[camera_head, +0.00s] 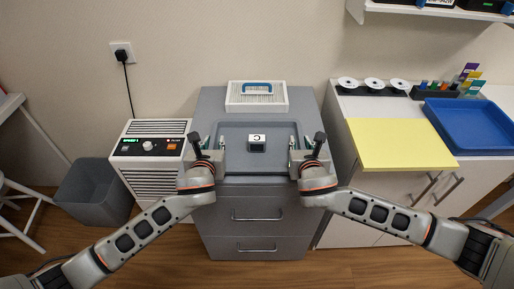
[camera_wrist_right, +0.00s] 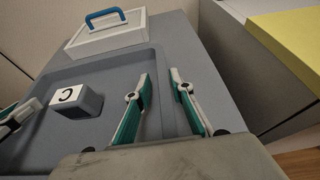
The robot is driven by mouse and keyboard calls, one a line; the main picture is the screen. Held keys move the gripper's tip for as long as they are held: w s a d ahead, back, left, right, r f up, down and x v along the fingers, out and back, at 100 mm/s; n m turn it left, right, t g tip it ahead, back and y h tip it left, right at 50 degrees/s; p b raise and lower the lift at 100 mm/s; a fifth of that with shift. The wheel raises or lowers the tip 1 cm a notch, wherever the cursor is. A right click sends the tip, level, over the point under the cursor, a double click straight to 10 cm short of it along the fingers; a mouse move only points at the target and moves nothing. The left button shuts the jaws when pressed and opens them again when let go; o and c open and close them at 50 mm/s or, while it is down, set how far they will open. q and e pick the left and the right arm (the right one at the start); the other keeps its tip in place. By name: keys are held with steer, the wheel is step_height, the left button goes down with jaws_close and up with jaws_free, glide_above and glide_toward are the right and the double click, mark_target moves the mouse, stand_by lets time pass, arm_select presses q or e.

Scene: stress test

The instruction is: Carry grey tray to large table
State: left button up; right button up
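A grey tray (camera_head: 235,128) lies on top of a grey drawer cabinet (camera_head: 212,105). A small dark grey block with a white top marked C (camera_head: 257,141) sits inside it; the block also shows in the right wrist view (camera_wrist_right: 78,100). My left gripper (camera_head: 215,142) is at the tray's left edge, its fingers apart. My right gripper (camera_head: 299,142) is at the tray's right edge. In the right wrist view its green-and-white fingers (camera_wrist_right: 160,78) stand apart, with the tray's right rim between them; contact with the rim cannot be made out. No table is clearly identifiable as the large one.
A white box with a blue handle (camera_head: 257,98) stands behind the tray. To the right, a white counter holds a yellow panel (camera_head: 400,145), a blue tray (camera_head: 470,124) and white discs (camera_head: 372,84). A white appliance (camera_head: 150,150) and grey bin (camera_head: 95,192) stand left.

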arm_select(q)
jaws_close()
arm_select(e)
jaws_close()
arm_select(q)
steer(key=shift+r, duration=0.1)
arm_select(e)
steer(key=shift+r, duration=0.1)
